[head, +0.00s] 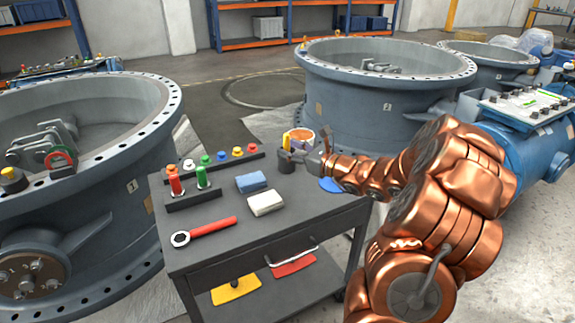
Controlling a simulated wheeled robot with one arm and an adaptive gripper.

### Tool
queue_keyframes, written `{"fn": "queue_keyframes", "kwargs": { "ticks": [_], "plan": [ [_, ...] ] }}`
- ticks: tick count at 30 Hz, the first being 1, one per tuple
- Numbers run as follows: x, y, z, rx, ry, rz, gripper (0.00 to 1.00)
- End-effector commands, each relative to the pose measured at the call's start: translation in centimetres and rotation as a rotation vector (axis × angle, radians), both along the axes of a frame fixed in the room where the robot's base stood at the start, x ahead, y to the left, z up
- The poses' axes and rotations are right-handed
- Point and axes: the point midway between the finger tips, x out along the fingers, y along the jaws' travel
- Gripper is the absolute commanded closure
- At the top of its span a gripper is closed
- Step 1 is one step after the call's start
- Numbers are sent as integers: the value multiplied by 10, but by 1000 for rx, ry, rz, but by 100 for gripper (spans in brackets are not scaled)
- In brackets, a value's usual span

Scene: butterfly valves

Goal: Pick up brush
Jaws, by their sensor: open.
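My copper-coloured arm reaches in from the right, and my dark gripper (302,158) is at the far right part of the grey tool cart's top (290,222). Its jaws are open. A round container with an orange-brown top (299,135) sits right beside or behind the gripper. A small upright yellow piece (287,142) shows at its left edge; it may be part of the brush, but it is too small to tell. The gripper partly covers this spot, and I cannot tell whether it touches anything. No other brush is clearly visible.
A blue disc (331,185) lies under my arm. Large valves (385,95) stand around.

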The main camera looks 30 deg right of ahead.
Motion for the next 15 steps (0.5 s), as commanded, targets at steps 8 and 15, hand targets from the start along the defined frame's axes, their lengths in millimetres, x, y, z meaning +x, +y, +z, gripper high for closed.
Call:
{"fn": "queue_keyframes", "kwargs": {
  "ticks": [8,15],
  "plan": [
    [6,-45,-22,76,3,-110,49],
    [25,-40,-21,73,3,-107,49]
  ]
}}
